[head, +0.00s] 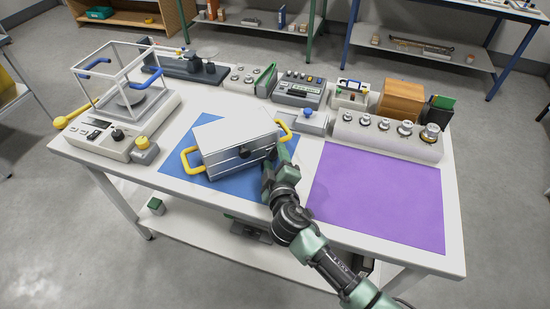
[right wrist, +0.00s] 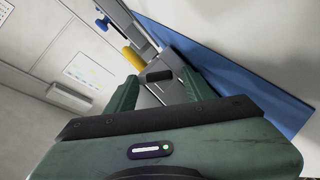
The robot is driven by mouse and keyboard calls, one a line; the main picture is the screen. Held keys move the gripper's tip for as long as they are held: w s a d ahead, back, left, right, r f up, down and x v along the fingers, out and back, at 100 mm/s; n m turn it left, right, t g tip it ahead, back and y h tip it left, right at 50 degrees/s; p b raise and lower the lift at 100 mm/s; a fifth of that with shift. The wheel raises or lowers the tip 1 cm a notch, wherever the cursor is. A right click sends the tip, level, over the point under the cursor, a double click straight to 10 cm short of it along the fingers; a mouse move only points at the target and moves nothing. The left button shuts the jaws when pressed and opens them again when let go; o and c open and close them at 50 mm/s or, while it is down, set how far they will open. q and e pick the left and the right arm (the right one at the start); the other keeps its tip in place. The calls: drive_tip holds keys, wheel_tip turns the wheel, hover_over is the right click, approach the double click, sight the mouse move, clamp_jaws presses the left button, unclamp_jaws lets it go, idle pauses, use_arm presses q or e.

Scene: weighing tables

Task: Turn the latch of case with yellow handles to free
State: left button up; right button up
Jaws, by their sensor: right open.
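A silver-grey case (head: 232,140) with a yellow handle at each end lies closed on the blue mat (head: 190,177). Its front faces me and carries a dark latch (head: 244,152); a second front fitting is partly hidden by my gripper. My right gripper (head: 268,160) is at the right part of the case front. In the right wrist view, the open fingers of my right gripper (right wrist: 157,88) point at the case, with a black latch bar (right wrist: 159,76) showing between their tips. I cannot tell whether the fingers touch it. My left gripper is not in view.
A glass-walled balance (head: 110,125) stands at the left. A row of weights on a grey block (head: 385,140), a wooden box (head: 401,99) and instruments line the back. The purple mat (head: 378,193) at the right is bare.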

clamp_jaws()
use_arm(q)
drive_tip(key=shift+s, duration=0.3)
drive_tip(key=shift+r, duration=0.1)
use_arm(e)
drive_tip(key=shift+r, duration=0.1)
drive_tip(key=m+p, duration=0.1)
drive_tip(key=m+g+p, duration=0.1)
drive_tip(key=shift+d+r+y+p, duration=0.1)
drive_tip(key=shift+r+y+p, duration=0.15)
drive_tip(key=shift+y+p, duration=0.15)
drive_tip(key=m+p, duration=0.1)
drive_tip(key=m+g+y+p, duration=0.1)
drive_tip(key=p, duration=0.1)
drive_tip(key=shift+w+d+r+m+p, duration=0.1)
drive_tip(key=shift+w+d+m+p, duration=0.05)
drive_tip(key=shift+m+p, duration=0.2)
drive_tip(key=shift+d+m+g+y+p, duration=0.1)
drive_tip(key=shift+m+g+y+p, duration=0.2)
drive_tip(key=shift+m+y+p, duration=0.5)
use_arm(q)
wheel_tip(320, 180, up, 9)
drive_tip(key=p, duration=0.1)
use_arm(e)
drive_tip(key=shift+w+d+m+y, duration=0.1)
drive_tip(key=shift+m+y, duration=0.2)
drive_tip(key=shift+m, duration=0.35)
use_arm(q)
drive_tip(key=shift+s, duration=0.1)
